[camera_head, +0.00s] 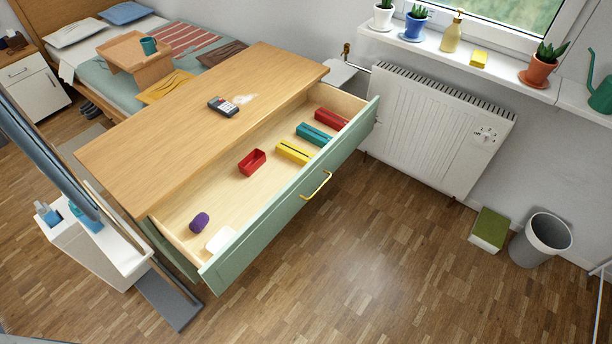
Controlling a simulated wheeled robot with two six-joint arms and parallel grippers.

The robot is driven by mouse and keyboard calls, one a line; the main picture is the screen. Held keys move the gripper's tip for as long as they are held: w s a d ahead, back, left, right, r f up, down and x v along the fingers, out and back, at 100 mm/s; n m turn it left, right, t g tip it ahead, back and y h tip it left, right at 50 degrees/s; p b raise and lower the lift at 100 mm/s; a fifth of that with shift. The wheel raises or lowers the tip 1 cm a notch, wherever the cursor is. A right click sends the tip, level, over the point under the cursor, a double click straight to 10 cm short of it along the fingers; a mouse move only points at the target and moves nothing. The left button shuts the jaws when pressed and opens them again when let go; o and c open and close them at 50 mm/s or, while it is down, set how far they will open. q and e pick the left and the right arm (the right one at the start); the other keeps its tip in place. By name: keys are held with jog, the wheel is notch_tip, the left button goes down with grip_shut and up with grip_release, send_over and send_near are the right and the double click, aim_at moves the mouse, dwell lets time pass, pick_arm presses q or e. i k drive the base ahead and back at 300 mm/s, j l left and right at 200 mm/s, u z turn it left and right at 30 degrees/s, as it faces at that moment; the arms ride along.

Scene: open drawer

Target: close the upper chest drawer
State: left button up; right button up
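The upper chest drawer (268,233) is pulled far out of the chest. Its green front faces the lower right and carries a yellow handle (316,186). The chest's wooden top (190,120) lies behind it. Inside the drawer are a purple item (199,222), a white item (221,240), a small red open box (252,162), and yellow (294,152), teal (314,134) and red (331,118) long items. They all appear to sit below the drawer's rim. Neither of my grippers can be made out in this view. The lower part of the chest is mostly hidden.
A dark remote-like device (223,106) lies on the chest top. A white radiator (437,130) stands behind the drawer's right end. A grey bin (541,241) and green-topped box (490,229) stand far right. A white stand (95,250) is at left. Floor before the drawer is clear.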

aim_at(258, 207)
jog(key=i+j+z, duration=0.1)
jog(key=i, duration=0.4)
jog(key=i+j+z, duration=0.1)
jog(key=i+j, duration=0.3)
jog(key=i, duration=0.05)
